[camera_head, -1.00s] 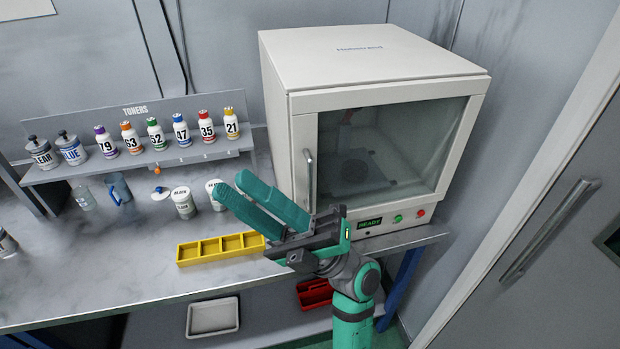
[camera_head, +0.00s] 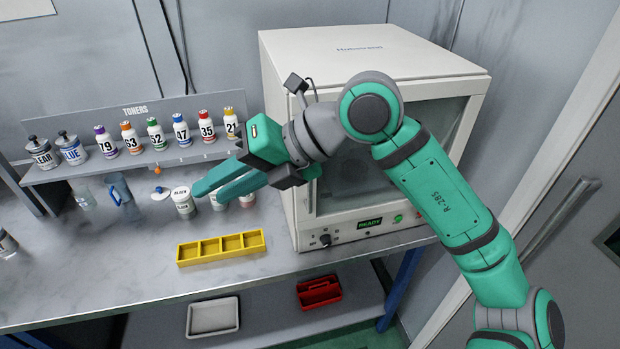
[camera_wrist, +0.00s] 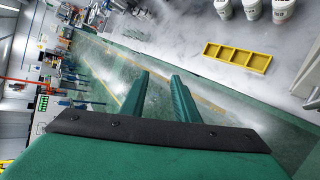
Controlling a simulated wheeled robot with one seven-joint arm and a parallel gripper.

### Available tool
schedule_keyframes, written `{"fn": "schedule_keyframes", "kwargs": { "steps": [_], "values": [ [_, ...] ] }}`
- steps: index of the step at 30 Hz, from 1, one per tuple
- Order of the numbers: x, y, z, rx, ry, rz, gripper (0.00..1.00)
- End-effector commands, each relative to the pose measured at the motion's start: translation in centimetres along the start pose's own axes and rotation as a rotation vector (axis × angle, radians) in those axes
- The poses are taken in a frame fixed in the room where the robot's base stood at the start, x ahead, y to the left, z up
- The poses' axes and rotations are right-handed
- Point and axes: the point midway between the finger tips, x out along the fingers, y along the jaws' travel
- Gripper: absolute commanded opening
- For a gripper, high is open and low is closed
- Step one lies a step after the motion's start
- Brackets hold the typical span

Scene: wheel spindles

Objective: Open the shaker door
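The shaker (camera_head: 360,50) is a large white box on the right end of the bench. Its windowed front door (camera_head: 437,112) appears shut, and my arm covers much of it.
A yellow four-slot tray (camera_head: 221,248) lies on the bench front. White tubs (camera_head: 183,203) stand behind my fingers. A toner rack (camera_head: 150,155) with several bottles is at the back. A red bin (camera_head: 319,292) and a grey tray (camera_head: 213,317) sit below. A cabinet stands right.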

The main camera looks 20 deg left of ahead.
Motion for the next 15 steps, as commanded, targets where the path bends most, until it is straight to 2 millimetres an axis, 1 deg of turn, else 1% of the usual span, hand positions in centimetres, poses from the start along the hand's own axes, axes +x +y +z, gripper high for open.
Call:
{"fn": "schedule_keyframes", "kwargs": {
  "steps": [1, 5, 9, 15],
  "values": [
    [-0.6, -0.8, 0.4, 0.003, 0.002, -0.088, 0.28],
    [-2.3, -3.3, 1.3, 0.026, 0.002, -0.306, 0.28],
    [-5.1, -5.6, 2.4, 0.059, -0.012, -0.542, 0.28],
    [-9.5, -7.7, 3.4, 0.108, -0.046, -0.816, 0.28]
  ]
}}
